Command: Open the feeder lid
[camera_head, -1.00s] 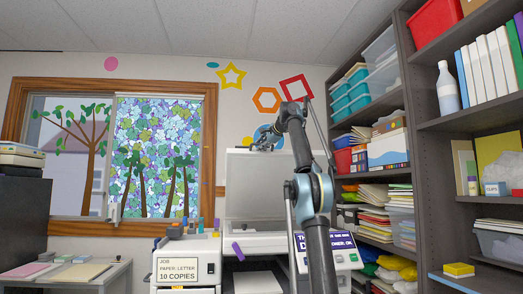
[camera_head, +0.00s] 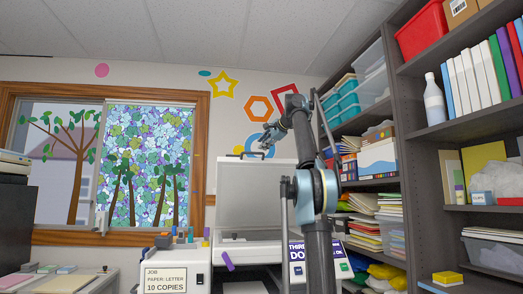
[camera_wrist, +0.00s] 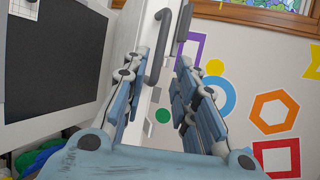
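The feeder lid (camera_head: 257,197) is the pale panel with a grey inner face, standing raised above the copier body (camera_head: 255,249) in the head view. My gripper (camera_head: 265,138) is just above its top edge there, small in the picture. In the wrist view the lid's white edge (camera_wrist: 127,45) and dark inner face (camera_wrist: 62,62) show at the left and centre. A dark curved handle (camera_wrist: 156,55) is by the white edge, near the fingers. My gripper (camera_wrist: 166,75) is open there, its blue fingers apart; whether either touches the handle or lid is unclear.
Shelves (camera_head: 412,160) with boxes, paper and binders stand close on the right. A low table (camera_head: 62,283) with paper is at the left. The copier's job label (camera_head: 165,280) and control panel (camera_head: 319,262) are low in front. The wall behind carries coloured shapes.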

